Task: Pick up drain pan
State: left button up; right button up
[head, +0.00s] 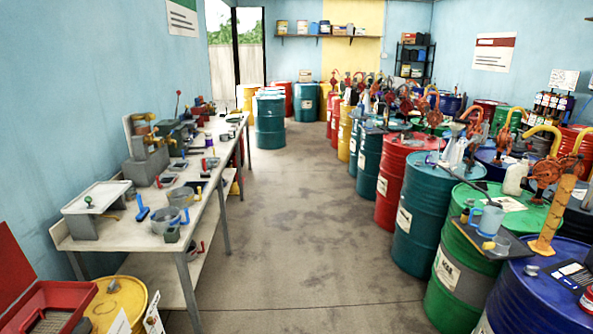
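I cannot tell for sure which thing is the drain pan. A grey, round, open metal pan or bucket (165,222) stands on the workbench (140,242) at the left, near its front end. A second grey metal bucket (181,198) is just behind it. A red open basin (45,298) is at the bottom left. Neither of my grippers shows in the head view, and nothing is seen being held.
Blue-handled tools (141,208) lie around the buckets. A yellow drum (116,303) stands before the bench. A row of drums, including a green drum (455,290) and a teal drum (421,230), with red hand pumps lines the right side. The concrete aisle (300,220) between is clear.

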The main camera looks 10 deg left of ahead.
aim_at(185, 195)
jog(key=i+j+u, duration=0.15)
jog(key=i, duration=0.4)
jog(key=i+j+u, duration=0.15)
jog(key=i, duration=0.4)
jog(key=i+u, duration=0.15)
jog(key=i, duration=0.4)
jog(key=i+l+u, duration=0.2)
jog(key=i, duration=0.35)
jog(key=i+u, duration=0.15)
jog(key=i, duration=0.4)
jog(key=i+l+u, duration=0.15)
jog(key=i, duration=0.35)
jog(key=l, duration=0.1)
